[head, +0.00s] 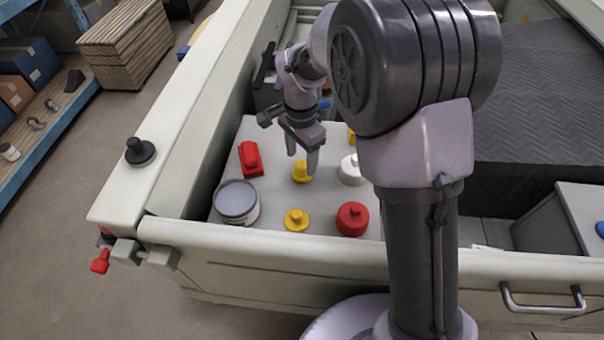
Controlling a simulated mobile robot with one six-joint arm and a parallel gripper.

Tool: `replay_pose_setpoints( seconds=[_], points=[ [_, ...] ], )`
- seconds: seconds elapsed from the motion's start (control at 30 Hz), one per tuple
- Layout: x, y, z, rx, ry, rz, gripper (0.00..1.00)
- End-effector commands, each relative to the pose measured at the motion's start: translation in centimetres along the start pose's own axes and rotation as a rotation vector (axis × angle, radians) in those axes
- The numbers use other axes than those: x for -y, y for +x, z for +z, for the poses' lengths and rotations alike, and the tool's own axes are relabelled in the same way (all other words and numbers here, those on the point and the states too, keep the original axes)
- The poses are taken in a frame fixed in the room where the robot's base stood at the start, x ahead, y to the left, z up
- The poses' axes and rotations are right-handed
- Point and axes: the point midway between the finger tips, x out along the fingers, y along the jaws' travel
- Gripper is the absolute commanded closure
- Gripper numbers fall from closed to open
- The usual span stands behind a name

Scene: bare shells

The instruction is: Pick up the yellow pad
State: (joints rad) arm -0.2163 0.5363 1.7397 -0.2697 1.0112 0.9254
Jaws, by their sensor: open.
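A yellow knobbed piece (301,175) sits on the light grey surface inside the pale shell. My gripper (302,158) is open and points down right above it, with the fingertips close to its top; I cannot tell whether they touch it. A second yellow piece, round and flat with a knob (296,220), lies nearer the front wall. A third yellow thing (352,136) is partly hidden behind my arm. I cannot tell for sure which of these is the yellow pad.
Around the yellow pieces stand a red block (250,159), a grey-lidded tin (237,201), a red round knobbed piece (352,219) and a white one (350,170). The shell's front wall (270,250) and left wall (185,120) enclose the surface. A black knob (140,152) sits on the left wall.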

Motion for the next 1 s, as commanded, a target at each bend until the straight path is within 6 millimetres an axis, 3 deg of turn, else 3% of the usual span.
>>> replay_pose_setpoints(
  seconds=[0.03,0.13,0.33,0.63,0.87,1.0],
  points=[
    [-0.2,1.6,-0.1,0.001,0.0,0.002,0.4],
    [-0.2,3.2,-0.1,0.0,-0.001,0.002,0.4],
    [-0.2,3.2,-0.1,0.0,-0.001,0.0,0.4],
    [-0.2,3.1,-0.1,0.0,-0.001,0.0,0.99],
    [-0.2,3.0,-0.1,0.0,-0.001,0.0,1.0],
    [-0.1,0.2,-0.1,-0.001,0.0,-0.003,1.0]
  ],
)
